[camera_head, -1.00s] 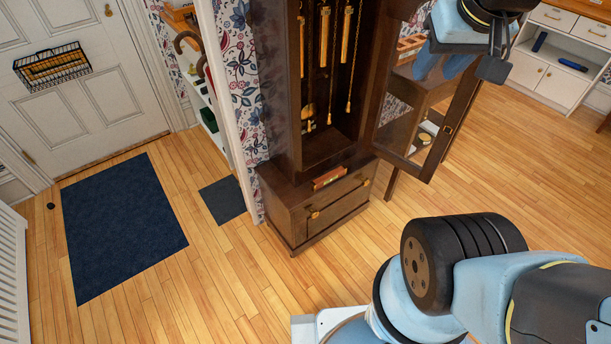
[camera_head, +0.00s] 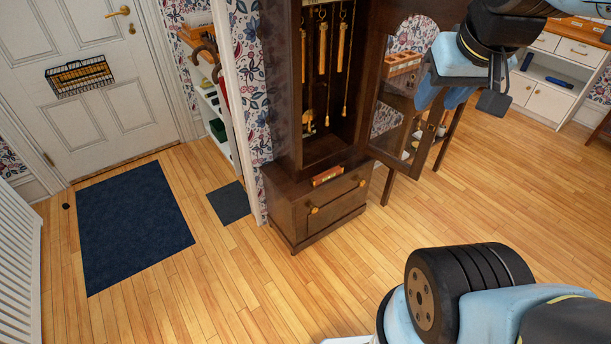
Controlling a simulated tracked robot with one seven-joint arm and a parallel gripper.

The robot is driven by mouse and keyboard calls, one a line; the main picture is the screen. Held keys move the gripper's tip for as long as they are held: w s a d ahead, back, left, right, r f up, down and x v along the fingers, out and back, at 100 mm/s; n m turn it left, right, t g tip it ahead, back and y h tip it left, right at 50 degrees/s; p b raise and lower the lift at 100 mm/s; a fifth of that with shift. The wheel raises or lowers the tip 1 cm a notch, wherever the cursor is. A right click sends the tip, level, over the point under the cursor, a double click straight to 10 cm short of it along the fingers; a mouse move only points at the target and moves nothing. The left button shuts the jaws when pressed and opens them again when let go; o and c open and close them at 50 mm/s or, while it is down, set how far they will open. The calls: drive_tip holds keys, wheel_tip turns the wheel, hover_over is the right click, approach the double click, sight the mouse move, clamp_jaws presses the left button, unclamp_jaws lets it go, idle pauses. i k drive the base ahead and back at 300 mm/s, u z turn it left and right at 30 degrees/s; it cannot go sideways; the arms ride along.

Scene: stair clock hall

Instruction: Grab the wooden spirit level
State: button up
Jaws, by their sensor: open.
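A small reddish-brown wooden bar with pale edges (camera_head: 327,175), which looks like the wooden spirit level, lies on the ledge of the dark clock case's base (camera_head: 318,210), in front of the open pendulum compartment. My gripper (camera_head: 495,103) is at the upper right, raised in front of the room and to the right of the clock's glazed door. It is open, apart from the level, and seems empty. Its fingers are small and partly overlapped by my arm.
The clock's glazed door (camera_head: 372,152) stands open to the right, between the level and my gripper. Weights hang in the case. A dark side table (camera_head: 447,138) stands behind the door. Floor (camera_head: 250,300) in front is clear. A blue mat (camera_head: 135,225) lies at left.

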sight(326, 176)
drive_tip(key=z, duration=0.2)
drive_tip(key=i, duration=0.8)
drive_tip(key=u, duration=0.25)
drive_tip(key=k, duration=0.8)
drive_tip(key=z, duration=0.2)
drive_tip(key=i, duration=0.85)
drive_tip(key=u, duration=0.05)
